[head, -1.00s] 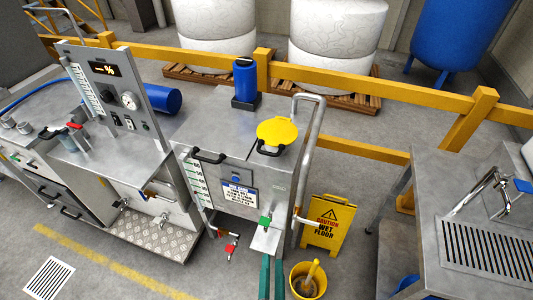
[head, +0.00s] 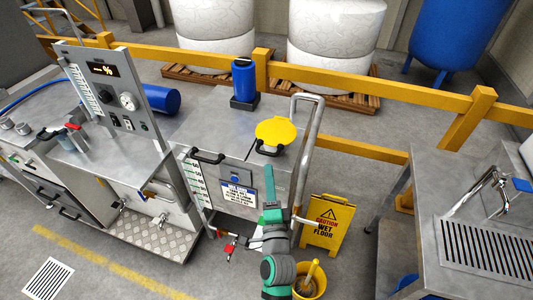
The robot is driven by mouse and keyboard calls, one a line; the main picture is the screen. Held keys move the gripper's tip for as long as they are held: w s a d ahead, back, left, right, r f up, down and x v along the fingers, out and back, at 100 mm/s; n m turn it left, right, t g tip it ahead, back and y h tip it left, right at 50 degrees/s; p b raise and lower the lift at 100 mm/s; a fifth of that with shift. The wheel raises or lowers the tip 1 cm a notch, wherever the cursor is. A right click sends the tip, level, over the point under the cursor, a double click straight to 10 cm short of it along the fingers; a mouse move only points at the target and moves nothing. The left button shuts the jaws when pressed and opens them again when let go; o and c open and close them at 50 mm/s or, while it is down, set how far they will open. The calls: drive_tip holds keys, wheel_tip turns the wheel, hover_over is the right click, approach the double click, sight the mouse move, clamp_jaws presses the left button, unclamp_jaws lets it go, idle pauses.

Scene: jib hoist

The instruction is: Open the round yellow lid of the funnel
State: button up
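The round yellow lid (head: 277,131) lies on top of the grey metal tank unit, near its right side. It looks flat and shut; the funnel under it is hidden. A black handle (head: 268,151) shows at the unit's front edge, just below the lid in the picture. My green and dark grey arm reaches up from the bottom of the view. Its narrow green end, my gripper (head: 270,187), is in front of the unit, below the lid in the picture and apart from it. The fingers cannot be told apart, so its opening is unclear.
A bent metal pipe rail (head: 312,140) stands close to the lid's right. A blue canister (head: 244,80) is behind it. A control panel (head: 108,88) rises at left. A yellow wet-floor sign (head: 321,221) and yellow bucket (head: 313,277) stand on the floor at right.

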sight(267, 153)
drive_tip(key=x, duration=0.9)
clamp_jaws()
